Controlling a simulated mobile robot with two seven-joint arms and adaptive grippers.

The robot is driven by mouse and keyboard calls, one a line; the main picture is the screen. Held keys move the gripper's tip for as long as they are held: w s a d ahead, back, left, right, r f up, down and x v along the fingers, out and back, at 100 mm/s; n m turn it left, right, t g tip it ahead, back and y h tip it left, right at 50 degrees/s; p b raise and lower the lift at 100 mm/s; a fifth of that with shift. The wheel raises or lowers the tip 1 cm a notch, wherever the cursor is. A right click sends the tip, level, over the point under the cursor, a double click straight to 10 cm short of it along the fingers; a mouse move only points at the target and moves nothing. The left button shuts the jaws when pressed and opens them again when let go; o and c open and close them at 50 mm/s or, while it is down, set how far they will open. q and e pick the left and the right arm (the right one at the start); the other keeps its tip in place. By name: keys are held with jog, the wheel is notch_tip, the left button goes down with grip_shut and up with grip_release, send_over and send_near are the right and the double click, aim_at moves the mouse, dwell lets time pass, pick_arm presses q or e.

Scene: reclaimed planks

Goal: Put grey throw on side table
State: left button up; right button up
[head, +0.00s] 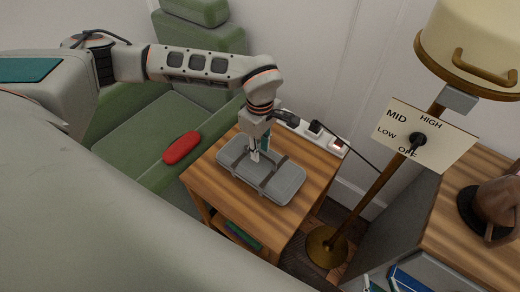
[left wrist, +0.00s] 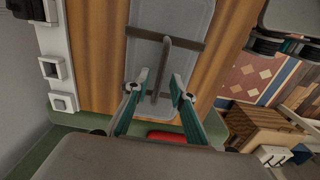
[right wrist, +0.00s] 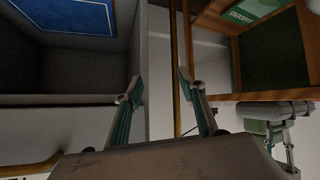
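The grey throw (head: 284,184) is a flat, rounded bundle with dark straps. It lies on the wooden side table (head: 262,217). In the left wrist view the throw (left wrist: 187,18) has two cross straps and a lengthwise carry strap (left wrist: 163,62) between them. My left gripper (head: 259,157) points down at the throw. Its fingertips (left wrist: 160,84) are apart, one on each side of the carry strap, with gaps visible. I cannot tell whether they touch the throw. My right gripper (right wrist: 160,84) is open and empty; it is outside the head view.
A power strip (head: 315,130) with plugs runs along the table's back edge. A green armchair (head: 140,135) with a red object (head: 182,148) stands at left. A brass floor lamp (head: 360,180) with a dial sign (head: 424,135) and a wooden cabinet (head: 455,215) stand at right.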

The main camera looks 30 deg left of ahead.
pick_arm(q)
notch_tip(320, 180, up, 11)
jog(key=p, duration=0.1)
jog(key=shift+r, duration=0.15)
dwell(0.6)
